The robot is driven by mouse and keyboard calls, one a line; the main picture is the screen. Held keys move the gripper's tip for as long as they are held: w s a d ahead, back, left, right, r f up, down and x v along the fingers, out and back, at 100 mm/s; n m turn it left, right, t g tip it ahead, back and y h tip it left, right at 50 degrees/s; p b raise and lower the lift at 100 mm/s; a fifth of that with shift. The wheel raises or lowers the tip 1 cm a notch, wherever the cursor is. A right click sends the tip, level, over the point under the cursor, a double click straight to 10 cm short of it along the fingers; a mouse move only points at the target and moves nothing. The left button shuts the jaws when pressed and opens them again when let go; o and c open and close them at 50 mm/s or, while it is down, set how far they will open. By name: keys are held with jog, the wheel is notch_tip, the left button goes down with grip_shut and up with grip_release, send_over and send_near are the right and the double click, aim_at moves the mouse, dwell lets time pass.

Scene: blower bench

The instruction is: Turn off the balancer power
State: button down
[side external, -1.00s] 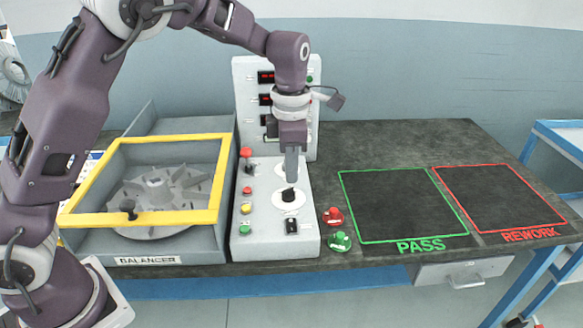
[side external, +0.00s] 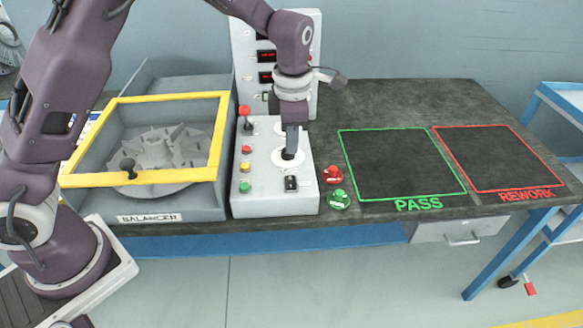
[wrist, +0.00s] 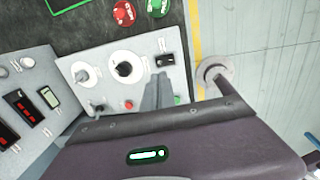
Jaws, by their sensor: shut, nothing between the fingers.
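The balancer (side external: 150,217) is a grey box at left with a yellow-framed cover lying shut over a finned rotor (side external: 160,150). Its sloped grey control panel (side external: 270,204) stands to its right. A black rocker switch (side external: 291,184) sits at the panel's front right; it also shows in the wrist view (wrist: 166,60). Its position and label are too small to read. My gripper (side external: 291,152) is shut and empty, pointing down over the panel at the front dial, behind the rocker. In the wrist view the fingertips (wrist: 160,82) appear just beside the rocker; contact cannot be told.
The panel's left column has a lever switch (side external: 248,127) and red (side external: 246,150), yellow (side external: 245,168) and green (side external: 244,187) buttons. A red button (side external: 332,175) and a green button (side external: 339,199) stand right of the panel. The green PASS area (side external: 400,165) is empty.

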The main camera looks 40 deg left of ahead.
aim_at(291, 178)
jog(key=f, duration=0.9)
jog(key=shift+w+a+f, duration=0.2)
jog(key=shift+w+a, duration=0.2)
